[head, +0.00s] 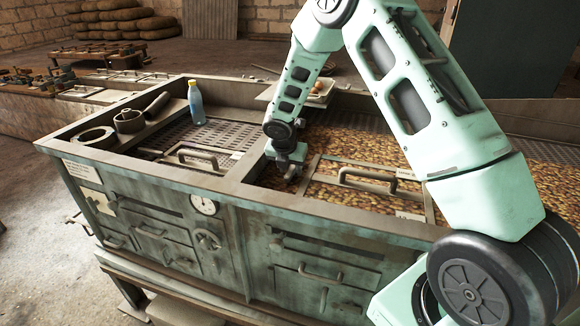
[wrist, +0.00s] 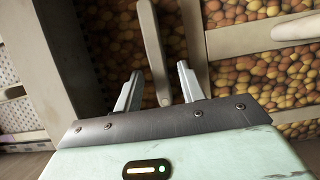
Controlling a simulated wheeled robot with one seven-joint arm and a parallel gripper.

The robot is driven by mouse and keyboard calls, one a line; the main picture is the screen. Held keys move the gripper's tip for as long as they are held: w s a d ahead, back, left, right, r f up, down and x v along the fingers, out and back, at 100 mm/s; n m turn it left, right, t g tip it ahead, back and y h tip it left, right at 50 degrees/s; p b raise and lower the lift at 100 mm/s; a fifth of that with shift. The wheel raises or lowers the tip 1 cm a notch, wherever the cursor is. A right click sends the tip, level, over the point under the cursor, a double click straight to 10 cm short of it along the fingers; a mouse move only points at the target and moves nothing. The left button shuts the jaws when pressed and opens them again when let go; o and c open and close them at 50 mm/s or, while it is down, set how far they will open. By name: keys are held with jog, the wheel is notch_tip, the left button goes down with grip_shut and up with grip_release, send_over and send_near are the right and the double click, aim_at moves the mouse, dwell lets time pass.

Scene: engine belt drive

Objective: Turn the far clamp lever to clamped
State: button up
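In the wrist view a narrow beige-grey bar (wrist: 151,45), which looks like a lever, runs down from the top edge and ends between my fingers. Whether it is the far clamp lever, the frames do not tell. My gripper (wrist: 160,68) is open, with one finger on each side of the bar and visible gaps to both. In the head view my gripper (head: 289,172) points down inside the long bench (head: 240,205), beside the divider between the two bays. The bar cannot be made out in the head view. No clamped mark is readable.
A panel handle (head: 366,180) stands just right of my gripper, and another handle (head: 198,153) to its left. A blue bottle (head: 196,103) and round parts (head: 129,120) sit at the far left. A small tray (head: 312,97) lies behind my wrist. Brown pebble-like texture covers the right bay.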

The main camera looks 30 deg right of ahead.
jog(key=shift+f, duration=0.1)
grip_shut()
